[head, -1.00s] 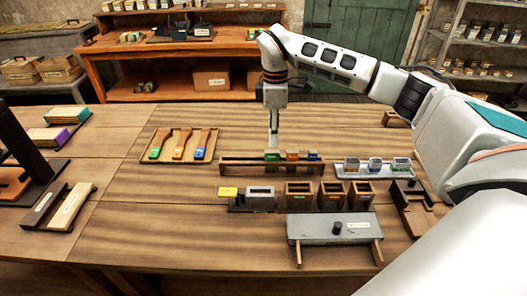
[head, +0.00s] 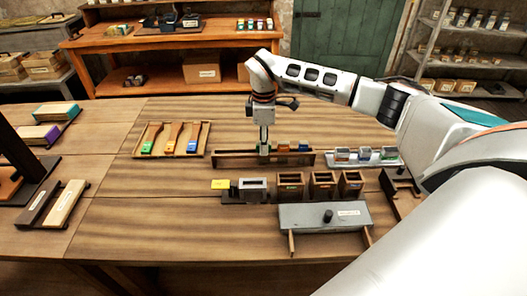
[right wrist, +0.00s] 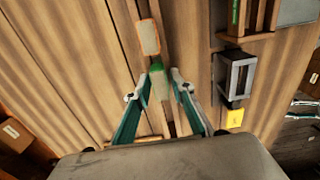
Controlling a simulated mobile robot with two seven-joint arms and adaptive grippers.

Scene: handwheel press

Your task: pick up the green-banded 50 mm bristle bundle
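My right gripper (head: 264,149) points down at the long wooden rack (head: 228,161) in the middle of the table. In the right wrist view its two fingers (right wrist: 160,75) are spread, one on each side of the green-banded bundle (right wrist: 157,68). A narrow gap seems to show beside the bundle, so it does not look clamped. In the head view the gripper mostly hides this bundle. An orange-banded bundle (right wrist: 149,38) stands beside it in the rack, and a blue-banded one (head: 304,148) is farther right. My left gripper is not in view.
A tray with three colour-marked brushes (head: 172,152) lies to the left. Several dark wooden boxes (head: 291,187), a grey box (head: 252,189) and a yellow block (head: 221,184) stand in front of the rack. A grey-topped stand (head: 323,217) is nearer.

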